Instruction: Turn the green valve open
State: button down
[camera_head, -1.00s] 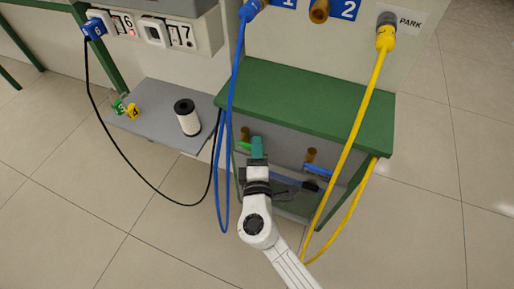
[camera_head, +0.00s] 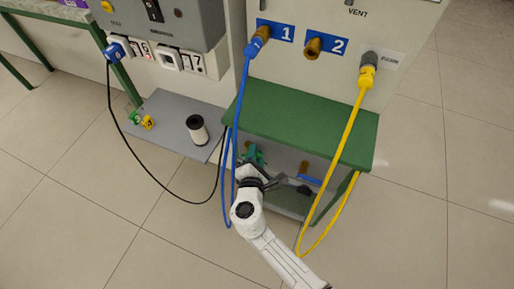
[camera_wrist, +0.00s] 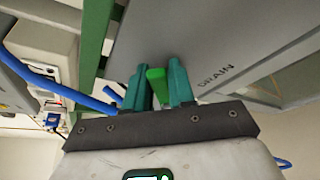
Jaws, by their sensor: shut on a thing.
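The green valve's lever (camera_wrist: 157,86) shows in the wrist view between the two teal fingers of my gripper (camera_wrist: 160,85). The fingers are shut on it. In the head view my gripper (camera_head: 254,155) is under the green shelf top, on the left side of the bay, and it hides most of the lever. The valve's brass body is largely hidden behind the fingers. A panel marked DRAIN (camera_wrist: 215,76) lies right of the fingers in the wrist view.
A second valve with a blue handle (camera_head: 309,180) is to the right. A blue hose (camera_head: 240,110) hangs close left of my gripper; a yellow hose (camera_head: 345,125) hangs to the right. The green shelf top (camera_head: 300,118) is above.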

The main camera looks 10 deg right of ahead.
jog(key=n+p, duration=0.1)
jog(key=r+n+g+p, duration=0.1)
jog(key=p, duration=0.1)
jog(key=shift+w+a+r, duration=0.2)
jog(key=shift+w+a, duration=0.05)
jog(key=shift+a, duration=0.15)
jog(key=shift+w+a+r+n+g+h+p, duration=0.1)
jog(key=shift+w+a+n+g+h+p, duration=0.15)
jog(key=shift+n+p, duration=0.3)
jog(key=shift+a+r+n+g+h+p, duration=0.1)
jog(key=shift+a+n+g+h+p, duration=0.05)
jog(key=shift+n+g+h+p, duration=0.3)
jog(key=shift+w+a+f+n+g+h+p, duration=0.1)
jog(key=shift+w+a+n+g+h+p, duration=0.2)
jog(key=shift+n, duration=0.45)
jog(key=shift+w+a+f+n+g+h+p, duration=0.15)
jog(key=shift+a+n+g+h+p, duration=0.2)
jog(key=shift+n, duration=0.4)
jog(key=shift+r, duration=0.1)
jog(key=c, duration=1)
grip_release()
jog(key=shift+c, duration=0.2)
jog(key=p+v, duration=0.1)
jog(key=v, duration=0.9)
jog(key=shift+s+a+p, duration=0.25)
jog(key=shift+a+p, duration=0.05)
jog(key=shift+p, duration=0.05)
